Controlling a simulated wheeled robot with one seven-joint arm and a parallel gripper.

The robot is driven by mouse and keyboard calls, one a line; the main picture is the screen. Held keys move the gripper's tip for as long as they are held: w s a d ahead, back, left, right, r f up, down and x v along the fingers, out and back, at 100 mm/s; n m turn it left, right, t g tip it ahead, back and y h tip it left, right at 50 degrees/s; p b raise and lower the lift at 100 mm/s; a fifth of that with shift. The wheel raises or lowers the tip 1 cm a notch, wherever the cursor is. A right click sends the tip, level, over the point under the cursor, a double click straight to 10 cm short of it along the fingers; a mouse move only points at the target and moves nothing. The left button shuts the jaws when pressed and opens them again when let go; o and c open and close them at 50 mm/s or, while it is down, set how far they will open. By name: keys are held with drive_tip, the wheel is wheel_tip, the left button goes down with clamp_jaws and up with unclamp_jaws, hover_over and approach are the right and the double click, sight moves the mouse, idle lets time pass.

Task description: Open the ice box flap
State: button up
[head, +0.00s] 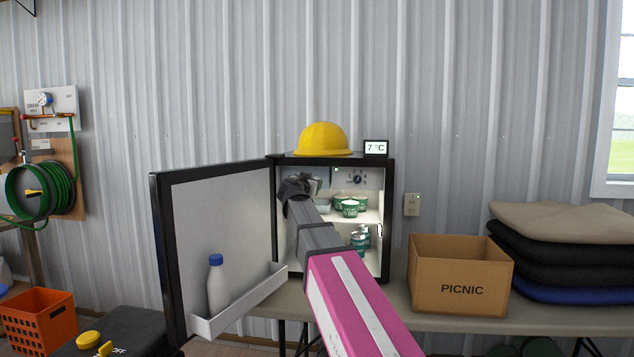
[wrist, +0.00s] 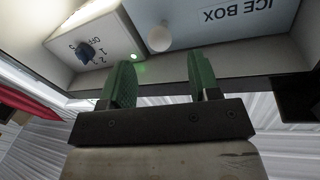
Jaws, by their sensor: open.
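The ice box flap (wrist: 235,22) is a pale blue-grey panel lettered ICE BOX, upside down at the upper right of the wrist view. A round white knob (wrist: 160,38) shows at its near edge. The flap looks shut, though only part of it is in view. My gripper (wrist: 162,76) has two green fingers spread apart with nothing between them. The fingertips are just short of the knob in the picture; I see no contact.
A dial box (head: 357,178) is right of the flap. Green tubs (head: 350,208) and cans (head: 360,238) stand on shelves below. The fridge door (head: 215,215) hangs open at left, with a bottle (head: 217,287). A yellow helmet (head: 322,139) sits on top.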

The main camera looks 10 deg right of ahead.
drive_tip(key=x, duration=0.6)
drive_tip(key=shift+w+d, duration=0.2)
drive_tip(key=shift+w, duration=0.15)
drive_tip(key=shift+s, duration=0.1)
clamp_jaws()
